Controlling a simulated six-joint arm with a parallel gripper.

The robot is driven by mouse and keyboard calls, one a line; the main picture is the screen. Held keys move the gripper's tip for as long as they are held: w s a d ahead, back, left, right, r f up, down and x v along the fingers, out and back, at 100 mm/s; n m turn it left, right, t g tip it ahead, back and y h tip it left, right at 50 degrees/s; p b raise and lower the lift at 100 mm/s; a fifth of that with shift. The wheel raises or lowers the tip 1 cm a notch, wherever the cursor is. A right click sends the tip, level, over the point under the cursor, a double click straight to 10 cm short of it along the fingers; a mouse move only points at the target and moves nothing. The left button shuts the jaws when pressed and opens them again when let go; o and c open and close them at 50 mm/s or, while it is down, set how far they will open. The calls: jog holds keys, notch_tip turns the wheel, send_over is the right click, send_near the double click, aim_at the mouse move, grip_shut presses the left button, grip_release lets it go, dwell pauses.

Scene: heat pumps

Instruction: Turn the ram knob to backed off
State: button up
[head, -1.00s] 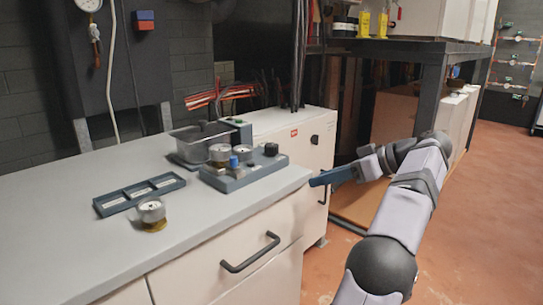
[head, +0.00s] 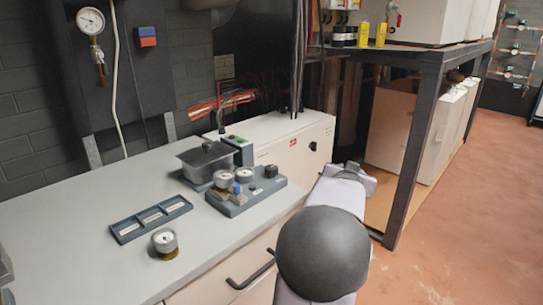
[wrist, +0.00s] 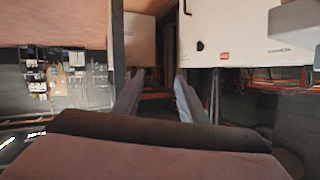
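A dark blue-grey gauge block (head: 250,200) stands on the worktop, with two round gauges, a small blue part (head: 236,189) and a black knob (head: 271,171) at its right end. I cannot tell for sure which of these is the ram knob, or how far it is turned. My gripper (wrist: 155,82) is open and empty in the wrist view, its two fingers apart. In the head view my arm hides the fingers; the wrist shows right of the worktop, clear of the block.
A lidded grey container (head: 207,162) stands behind the block. A loose gauge (head: 165,242) and a dark three-slot tray (head: 151,219) lie on the worktop (head: 90,190). A white cabinet (head: 300,150) stands beyond; it also shows in the wrist view (wrist: 250,30). A black-framed bench (head: 425,60) is at right.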

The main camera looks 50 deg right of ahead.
jog(key=w+a+r+t+p, duration=0.2)
jog(key=w+a+r+t, duration=0.1)
jog(key=w+a+r, duration=0.15)
jog(key=n+t+y+b, duration=0.2)
jog(key=n+t+b, duration=0.1)
jog(key=n+t, duration=0.3)
send_near(273, 171)
jog(key=shift+n+g, duration=0.4)
jog(key=shift+n, duration=0.2)
jog(key=x, duration=0.4)
jog(key=shift+w+r, duration=0.2)
jog(key=shift+w, duration=0.25)
jog(key=shift+x, duration=3.65)
jog(key=shift+s+r, duration=0.1)
jog(key=shift+d, duration=0.1)
jog(key=c, duration=0.8)
